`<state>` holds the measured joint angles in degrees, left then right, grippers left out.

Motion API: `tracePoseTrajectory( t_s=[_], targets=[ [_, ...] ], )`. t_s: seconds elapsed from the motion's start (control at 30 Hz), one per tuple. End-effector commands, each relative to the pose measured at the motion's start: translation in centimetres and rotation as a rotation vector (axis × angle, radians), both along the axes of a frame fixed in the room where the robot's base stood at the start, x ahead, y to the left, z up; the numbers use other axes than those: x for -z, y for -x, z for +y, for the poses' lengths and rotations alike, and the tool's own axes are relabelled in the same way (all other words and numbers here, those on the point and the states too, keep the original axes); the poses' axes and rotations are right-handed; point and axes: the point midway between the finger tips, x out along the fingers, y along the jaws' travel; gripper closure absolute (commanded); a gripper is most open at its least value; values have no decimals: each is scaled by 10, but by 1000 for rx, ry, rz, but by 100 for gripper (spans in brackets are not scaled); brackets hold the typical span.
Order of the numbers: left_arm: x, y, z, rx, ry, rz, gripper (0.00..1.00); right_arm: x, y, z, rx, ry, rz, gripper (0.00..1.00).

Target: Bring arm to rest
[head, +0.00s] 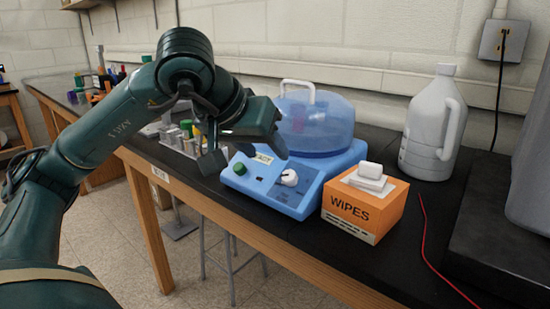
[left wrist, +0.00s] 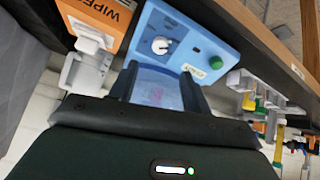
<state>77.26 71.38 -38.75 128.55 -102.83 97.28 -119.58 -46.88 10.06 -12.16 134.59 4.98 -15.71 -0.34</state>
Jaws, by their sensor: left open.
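My left arm comes in from the left in the head view, raised and bent over the front edge of the bench. My left gripper (head: 245,156) is open, its two dark fingers apart with nothing between them. It hangs in front of and above the blue machine with the clear dome lid (head: 325,125). In the left wrist view, the open fingers (left wrist: 160,82) frame part of the dome, and the machine's blue front panel (left wrist: 185,40) with a white dial and green knob lies beyond. My right gripper is in neither view.
An orange wipes box (head: 365,208) stands right of the machine, and a white jug (head: 432,125) behind it. A red cable (head: 428,235) lies on the black bench. A rack with bottles (head: 185,140) is left of the machine. A stool (head: 232,245) stands below the bench.

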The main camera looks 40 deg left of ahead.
Motion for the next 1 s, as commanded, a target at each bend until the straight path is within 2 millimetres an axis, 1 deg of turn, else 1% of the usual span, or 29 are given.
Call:
tracePoseTrajectory(
  t_s=[0.03,0.2,0.8,0.87,0.9,0.97,1.0],
  targets=[
    [-7,4,0,-1,-1,-4,52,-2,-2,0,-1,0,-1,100],
    [-14,13,0,-1,-1,-1,52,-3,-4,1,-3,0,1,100],
    [-13,13,-1,2,4,3,52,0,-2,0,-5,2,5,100],
    [-8,13,-8,15,30,18,52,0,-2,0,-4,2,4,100],
    [-1,12,-16,30,61,38,52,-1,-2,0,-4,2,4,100],
    [14,12,-36,62,141,88,52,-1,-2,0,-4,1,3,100],
    [27,14,-55,86,218,138,52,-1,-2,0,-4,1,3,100]
  ],
)
